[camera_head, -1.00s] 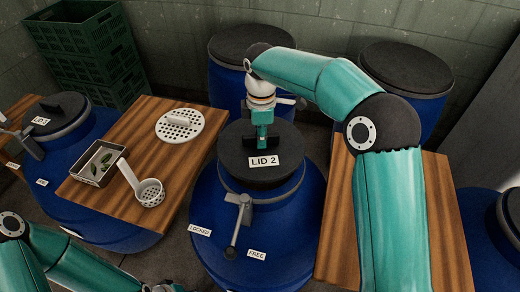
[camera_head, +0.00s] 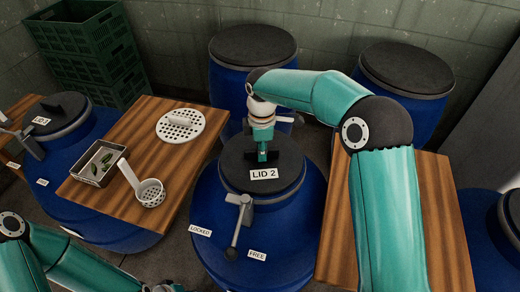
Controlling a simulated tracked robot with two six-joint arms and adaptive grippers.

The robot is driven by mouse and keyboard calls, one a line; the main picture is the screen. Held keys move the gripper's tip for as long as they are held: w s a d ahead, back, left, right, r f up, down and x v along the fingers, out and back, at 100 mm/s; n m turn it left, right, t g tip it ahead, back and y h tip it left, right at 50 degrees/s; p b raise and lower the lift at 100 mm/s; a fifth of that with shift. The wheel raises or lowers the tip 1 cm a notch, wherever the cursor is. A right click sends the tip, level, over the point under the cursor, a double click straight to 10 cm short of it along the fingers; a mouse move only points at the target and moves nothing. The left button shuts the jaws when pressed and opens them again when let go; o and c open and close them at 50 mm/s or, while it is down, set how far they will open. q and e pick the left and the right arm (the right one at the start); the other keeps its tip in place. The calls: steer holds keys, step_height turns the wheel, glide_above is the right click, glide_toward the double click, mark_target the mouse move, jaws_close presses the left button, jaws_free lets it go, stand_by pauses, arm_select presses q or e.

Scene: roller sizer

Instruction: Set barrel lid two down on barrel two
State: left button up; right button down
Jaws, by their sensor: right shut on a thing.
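Barrel lid two, a dark disc (camera_head: 240,174) with a white "LID 2" label, lies over the mouth of blue barrel two (camera_head: 215,215). It looks level and close on the barrel's top; whether it is fully seated I cannot tell. My right gripper (camera_head: 262,156) points down at the lid's middle and is shut on its handle, which is mostly hidden. The lever (camera_head: 238,222) on the barrel's front hangs between the "LOCKED" and "FREE" labels. My left arm shows at the lower left; its gripper is mostly out of the picture at the bottom edge.
A wooden board (camera_head: 185,150) left of barrel two bears a perforated white disc (camera_head: 180,125), a small tray (camera_head: 99,163) and a strainer ladle (camera_head: 150,193). A lidded barrel (camera_head: 62,125) stands far left. Two closed barrels stand behind. Another wooden board (camera_head: 450,230) lies right.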

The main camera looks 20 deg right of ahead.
steer(key=shift+f, duration=0.25)
steer(key=c, duration=1.1)
jaws_free()
steer(key=shift+r, duration=0.1)
step_height(320, 180, up, 13)
steer(key=shift+p, duration=0.3)
